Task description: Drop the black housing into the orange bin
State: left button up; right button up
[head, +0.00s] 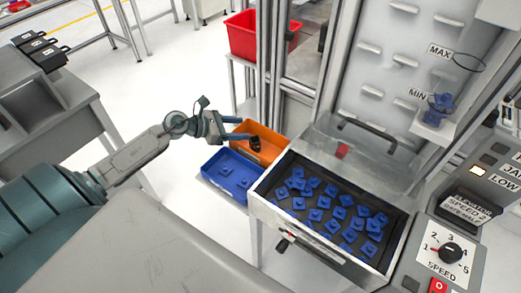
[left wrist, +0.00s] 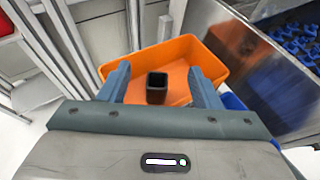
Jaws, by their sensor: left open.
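The orange bin (head: 268,143) stands behind the blue bin in the head view and fills the middle of the left wrist view (left wrist: 175,55). The black housing (head: 255,144) shows against the inside of the orange bin. In the left wrist view the housing (left wrist: 157,89) is a small dark square with an open top, between my two blue fingers and apart from both. I cannot tell whether it rests on the bin floor or is still above it. My left gripper (head: 242,127) is open over the bin. My right gripper is not in view.
A blue bin (head: 210,167) with a few blue parts sits in front of the orange bin. To the right is a metal tray (head: 267,212) full of blue parts, under a clear cover. A red bin (head: 243,42) stands behind. A frame post (head: 270,80) rises close by.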

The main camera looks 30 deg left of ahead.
pick_arm(q)
jog(key=shift+b+v, duration=0.35)
jog(key=shift+v, duration=2.25)
